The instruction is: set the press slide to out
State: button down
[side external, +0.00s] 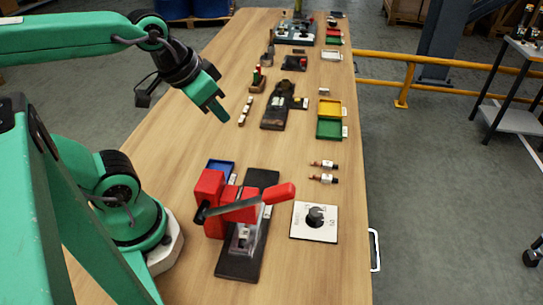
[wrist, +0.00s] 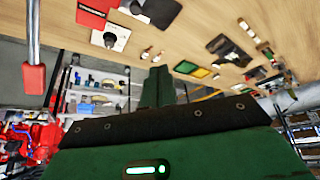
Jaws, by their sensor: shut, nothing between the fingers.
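The press (side external: 237,205) is red and stands on a long black base (side external: 262,183) at the near end of the bench. Its grey lever has a red grip (side external: 279,193) pointing right. A pale grey block (side external: 243,238) sits low on the base beneath the red head; it looks like the slide, but the lever and head partly hide it and its setting cannot be told. My gripper (side external: 220,108) is shut and empty, high above the bench and well beyond the press. Its closed fingers (wrist: 158,87) also show in the wrist view.
A white dial plate with a black knob (side external: 316,218) lies right of the press. A blue tray (side external: 221,168) lies behind it. Two small cylindrical parts (side external: 323,172), yellow (side external: 330,108) and green (side external: 329,129) trays, and a dark fixture (side external: 278,108) lie farther along the bench.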

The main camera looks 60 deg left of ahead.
dwell(0.3)
jog(key=c, duration=1.3)
grip_release()
jog(key=shift+w, duration=0.1)
jog(key=shift+c, duration=0.2)
jog(key=shift+o, duration=0.9)
jog(key=shift+w+d+f, duration=0.1)
jog(key=shift+f, duration=0.1)
jog(key=shift+w+d+f+n+g, duration=0.7)
jog(key=shift+f+g, duration=0.25)
jog(key=shift+f, duration=1.05)
jog(key=shift+w+d+f+n+g, duration=0.65)
jog(key=shift+f+g, duration=0.25)
jog(key=shift+f, duration=1.15)
jog(key=shift+w+d+f+n+g, duration=0.6)
jog(key=shift+w+f+g, duration=0.3)
jog(key=shift+f, duration=1.1)
jog(key=shift+s+f, duration=0.1)
jog(key=shift+f, duration=3.8)
jog(key=shift+c, duration=0.5)
